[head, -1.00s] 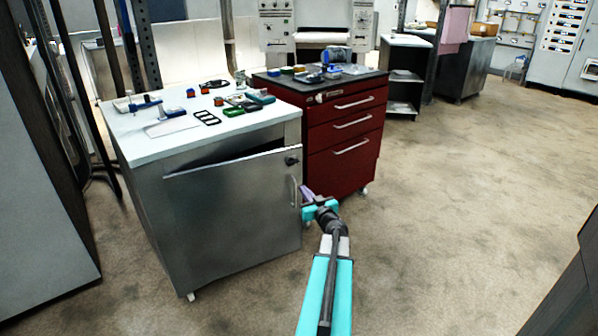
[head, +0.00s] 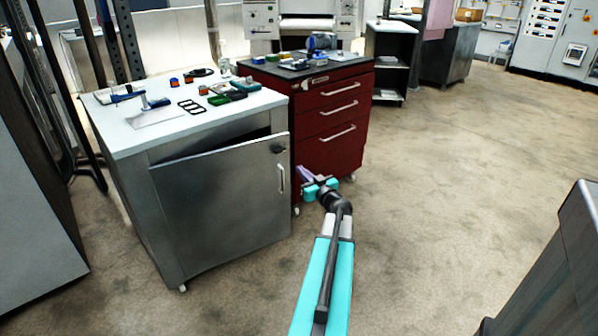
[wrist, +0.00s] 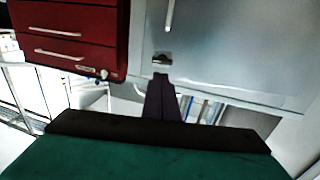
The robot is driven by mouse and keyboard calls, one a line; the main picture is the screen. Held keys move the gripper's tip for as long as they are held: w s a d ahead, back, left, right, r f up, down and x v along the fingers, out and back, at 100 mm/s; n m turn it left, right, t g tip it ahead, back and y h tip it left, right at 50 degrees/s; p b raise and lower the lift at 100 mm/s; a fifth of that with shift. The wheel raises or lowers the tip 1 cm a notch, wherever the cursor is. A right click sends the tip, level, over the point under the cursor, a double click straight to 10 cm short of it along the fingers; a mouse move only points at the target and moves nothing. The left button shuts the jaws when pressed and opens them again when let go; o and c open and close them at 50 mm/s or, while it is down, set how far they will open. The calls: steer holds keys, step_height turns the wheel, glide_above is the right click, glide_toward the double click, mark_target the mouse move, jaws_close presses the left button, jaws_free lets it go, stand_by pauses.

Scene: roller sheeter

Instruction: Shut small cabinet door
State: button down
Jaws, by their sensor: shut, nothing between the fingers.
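The small cabinet (head: 125,190) is grey metal with a white top, left of centre in the head view. Its door (head: 225,200) stands a little ajar, with a dark gap along its top edge. The door has a handle (head: 281,180) and a dark latch near its right edge. My gripper (head: 303,174) is shut and empty, just right of the door's handle edge; I cannot tell whether it touches. In the wrist view the gripper's fingers (wrist: 161,98) point at the door (wrist: 225,50), beside the dark latch (wrist: 162,60). Items inside the cabinet show through the gap.
A red drawer cabinet (head: 335,150) stands close behind and right of the gripper. Small tools and parts lie on the white top (head: 115,140). Open floor (head: 450,180) lies to the right, with a dark grey cabinet (head: 550,260) at the right edge.

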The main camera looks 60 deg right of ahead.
steer(key=b+x, duration=0.2)
steer(key=x, duration=1.1)
stand_by(0.4)
